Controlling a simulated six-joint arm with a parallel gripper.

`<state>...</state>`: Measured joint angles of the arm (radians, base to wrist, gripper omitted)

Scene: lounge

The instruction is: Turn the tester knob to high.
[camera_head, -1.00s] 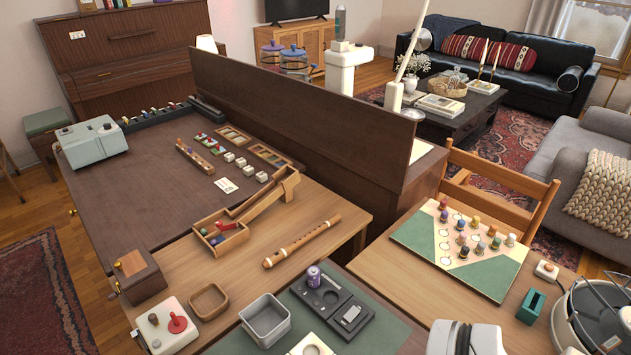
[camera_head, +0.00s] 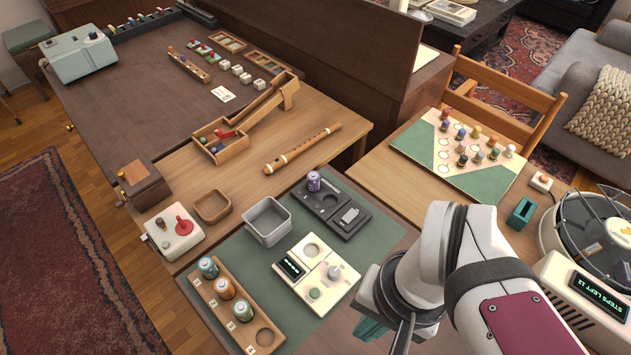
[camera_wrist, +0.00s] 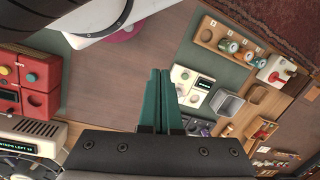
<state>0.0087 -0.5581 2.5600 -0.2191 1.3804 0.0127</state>
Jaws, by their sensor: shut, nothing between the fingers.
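The cream tester (camera_head: 318,274) lies on the green mat of the near table, with a dark display (camera_head: 292,267), a round well, a pale knob (camera_head: 334,273) and a green button (camera_head: 314,293). The knob's setting is too small to read. My gripper (camera_head: 370,328) is right of and nearer than the tester, partly hidden behind my wrist. In the wrist view my gripper (camera_wrist: 160,88) has its teal fingers together and empty. The tester (camera_wrist: 190,86) shows beyond them, to the right, apart from the fingers.
A rack of cans (camera_head: 236,306) stands left of the tester. Behind are a grey metal bin (camera_head: 267,222) and a dark tray (camera_head: 331,208) with a purple can. A white box with a red lever (camera_head: 173,233) is farther left. A turntable device (camera_head: 590,250) is at the right.

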